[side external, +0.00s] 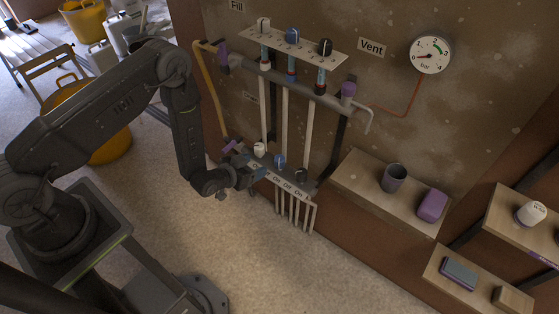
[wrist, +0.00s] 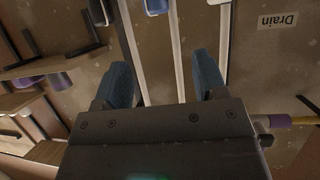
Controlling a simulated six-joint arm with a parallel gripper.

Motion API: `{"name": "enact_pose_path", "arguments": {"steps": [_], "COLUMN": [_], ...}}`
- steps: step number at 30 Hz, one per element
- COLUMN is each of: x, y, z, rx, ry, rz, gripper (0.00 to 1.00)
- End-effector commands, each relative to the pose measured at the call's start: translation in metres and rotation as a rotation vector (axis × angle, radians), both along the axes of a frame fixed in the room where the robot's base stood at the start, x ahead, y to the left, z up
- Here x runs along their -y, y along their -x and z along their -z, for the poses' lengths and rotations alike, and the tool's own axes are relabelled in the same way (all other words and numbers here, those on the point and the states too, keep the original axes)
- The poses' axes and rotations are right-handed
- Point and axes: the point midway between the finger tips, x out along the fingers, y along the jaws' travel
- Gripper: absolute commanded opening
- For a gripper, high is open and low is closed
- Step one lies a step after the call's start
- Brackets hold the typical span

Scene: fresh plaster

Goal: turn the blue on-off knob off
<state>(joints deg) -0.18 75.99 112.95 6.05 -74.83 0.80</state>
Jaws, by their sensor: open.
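In the side external view, the lower blue on-off knob (side external: 280,160) sits on a grey bar (side external: 288,187), between a white knob (side external: 259,149) and a black knob (side external: 300,175). The bar carries On and Off lettering. I cannot tell which way the blue knob points. My gripper (side external: 250,168) is by the left part of the bar, in front of the wall. In the wrist view my gripper (wrist: 164,80) is open and empty, its blue-padded fingers apart. The blue knob (wrist: 155,6) is cut off at the top edge, beyond and apart from the fingers.
Above are another blue knob (side external: 292,37), a white one and a black one, on a pale plate. White pipes (side external: 285,115) run down to the bar. A wooden shelf (side external: 350,180) with a grey cup (side external: 394,178) and purple block (side external: 432,205) stands right. A gauge (side external: 430,54) hangs upper right.

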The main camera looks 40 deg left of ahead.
Motion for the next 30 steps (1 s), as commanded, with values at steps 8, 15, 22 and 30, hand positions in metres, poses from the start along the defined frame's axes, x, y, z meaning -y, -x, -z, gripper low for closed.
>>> {"name": "enact_pose_path", "arguments": {"steps": [8,15,22,30], "x": [0.002,0.006,0.01,0.014], "y": [0.008,-0.027,-0.066,-0.1], "z": [0.022,0.036,0.052,0.066], "rx": [0.029,0.03,0.029,0.028], "ry": [0.009,0.009,0.009,0.009], "rz": [0.003,0.003,0.002,0.003], "gripper": [0.65,0.65,0.65,0.65]}}
